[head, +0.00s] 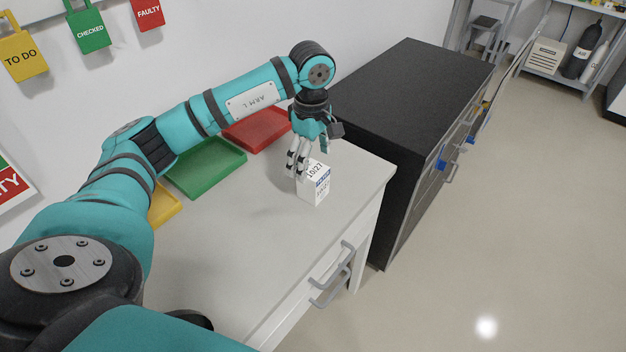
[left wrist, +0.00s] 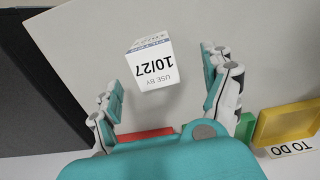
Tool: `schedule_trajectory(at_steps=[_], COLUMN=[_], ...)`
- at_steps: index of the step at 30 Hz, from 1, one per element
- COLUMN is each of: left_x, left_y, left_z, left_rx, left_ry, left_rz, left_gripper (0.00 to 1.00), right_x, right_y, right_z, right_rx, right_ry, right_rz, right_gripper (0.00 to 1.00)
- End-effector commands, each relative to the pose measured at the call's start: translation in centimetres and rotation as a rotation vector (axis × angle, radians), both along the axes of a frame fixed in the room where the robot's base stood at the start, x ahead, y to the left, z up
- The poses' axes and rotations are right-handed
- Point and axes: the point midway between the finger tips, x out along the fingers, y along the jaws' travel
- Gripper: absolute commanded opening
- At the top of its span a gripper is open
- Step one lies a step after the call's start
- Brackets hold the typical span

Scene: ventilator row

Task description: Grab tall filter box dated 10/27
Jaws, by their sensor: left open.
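The tall white filter box (head: 315,186) stands upright on the white table near its right end. Its top reads 10/27, and a blue band shows on its side. My left gripper (head: 299,172) is just above and beside the box, with its fingers pointing down. In the left wrist view the box (left wrist: 153,64) lies ahead, between the lines of the two spread fingers (left wrist: 165,90), with "USE BY 10/27" readable. The fingers are open and appear apart from the box. My right gripper is not in view.
Yellow (head: 163,204), green (head: 206,167) and red (head: 257,128) trays line the table's back by the wall. A black cabinet (head: 408,92) stands higher, right of the table (head: 235,275). The table front is clear. Drawer handles (head: 331,277) stick out in front.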

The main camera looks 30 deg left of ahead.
Motion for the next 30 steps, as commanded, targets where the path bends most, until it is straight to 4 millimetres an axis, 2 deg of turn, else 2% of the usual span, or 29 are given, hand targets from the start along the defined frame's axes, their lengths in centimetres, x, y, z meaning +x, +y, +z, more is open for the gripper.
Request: schedule_trajectory(at_steps=[4,13,21,30], left_x=[0.0,0.2,0.7,0.8], left_y=[-0.1,0.0,0.2,0.2], left_z=[-2.6,-4.9,-8.7,-9.3], left_rx=[-0.002,-0.003,-0.002,-0.003], left_ry=[0.003,0.002,0.002,-0.001], left_rz=[0.0,0.0,0.001,0.0], left_gripper=[0.83,0.83,0.83,0.83], right_x=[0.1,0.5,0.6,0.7], right_y=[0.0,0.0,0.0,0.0], right_z=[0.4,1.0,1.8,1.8], right_rx=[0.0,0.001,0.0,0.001], right_ry=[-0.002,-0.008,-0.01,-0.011], right_rz=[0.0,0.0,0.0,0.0], right_gripper=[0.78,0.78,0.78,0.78])
